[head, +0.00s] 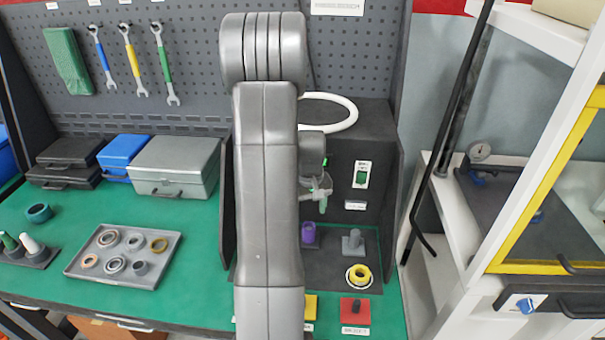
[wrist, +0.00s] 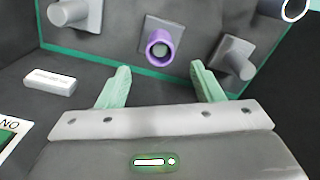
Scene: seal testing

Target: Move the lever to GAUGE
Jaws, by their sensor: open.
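No lever marked GAUGE can be made out in either view. It may be hidden behind my arm in the head view. My gripper (head: 320,191) is open and empty in front of the dark panel in the head view. In the wrist view, my gripper (wrist: 160,78) shows two pale green fingers spread apart, with nothing between them. Beyond the fingers stands a grey post with a purple ring (wrist: 161,47). The purple ring also shows in the head view (head: 309,233). A dial gauge (head: 479,151) stands on the shelf at the right.
A green switch (head: 361,175) is on the panel, right of my gripper. A tray (head: 77,265) of rings and several boxes sit left. A yellow-framed door (head: 545,190) is right.

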